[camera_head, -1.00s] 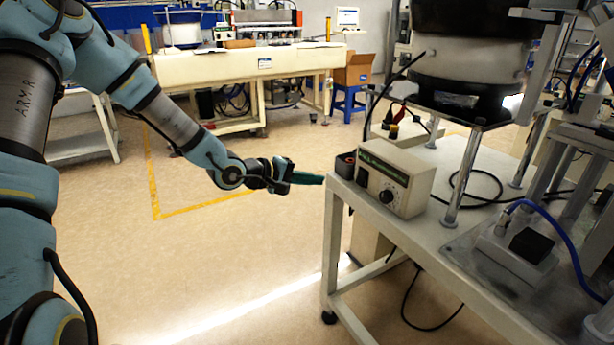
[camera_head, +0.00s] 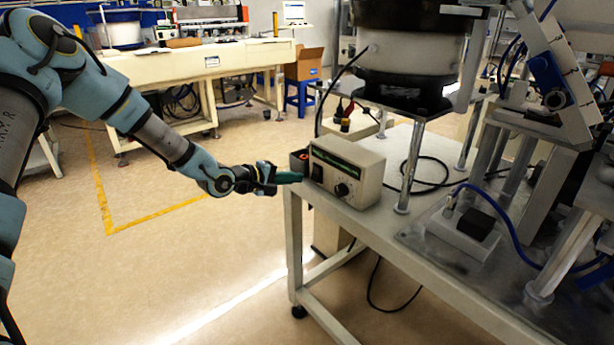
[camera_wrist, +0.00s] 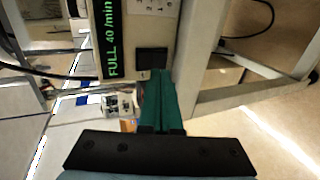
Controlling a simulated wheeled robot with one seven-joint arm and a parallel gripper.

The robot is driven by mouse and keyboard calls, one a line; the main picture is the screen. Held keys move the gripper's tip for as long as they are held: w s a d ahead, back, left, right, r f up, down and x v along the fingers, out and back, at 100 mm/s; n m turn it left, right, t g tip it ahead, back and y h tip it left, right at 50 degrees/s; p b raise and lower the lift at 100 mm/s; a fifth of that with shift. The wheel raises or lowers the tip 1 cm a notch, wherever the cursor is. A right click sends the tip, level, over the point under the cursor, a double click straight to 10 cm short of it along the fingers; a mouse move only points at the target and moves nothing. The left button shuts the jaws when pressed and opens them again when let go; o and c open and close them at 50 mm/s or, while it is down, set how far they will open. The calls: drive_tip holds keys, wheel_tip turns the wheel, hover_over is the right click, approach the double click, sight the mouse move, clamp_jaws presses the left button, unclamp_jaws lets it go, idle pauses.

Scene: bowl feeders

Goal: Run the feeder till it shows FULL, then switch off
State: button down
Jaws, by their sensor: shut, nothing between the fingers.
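The controller box (camera_head: 362,178) stands on the corner of the white table, with a black rocker switch (camera_head: 317,173) and a round knob (camera_head: 341,190) on its front. In the wrist view its display (camera_wrist: 109,40) reads "FULL 40/min" in green. The black switch shows there too (camera_wrist: 152,58), just beyond my fingertips. My gripper (camera_head: 298,177) has green fingers, shut and empty, pointing at the switch side of the box. They are very close to the switch in the wrist view (camera_wrist: 158,76); I cannot tell whether they touch it. The bowl feeder (camera_head: 410,55) stands behind the box.
A second box with black and red plugs (camera_head: 345,122) is behind. Cables lie on the white table (camera_head: 385,225). Open floor lies left of the table.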

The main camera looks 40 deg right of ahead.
sight(315, 178)
drive_tip(key=p+x, duration=0.1)
drive_tip(key=x, duration=0.4)
drive_tip(key=shift+d+f+h+b, duration=0.2)
drive_tip(key=shift+h+b, duration=0.3)
drive_tip(key=shift+b, duration=0.35)
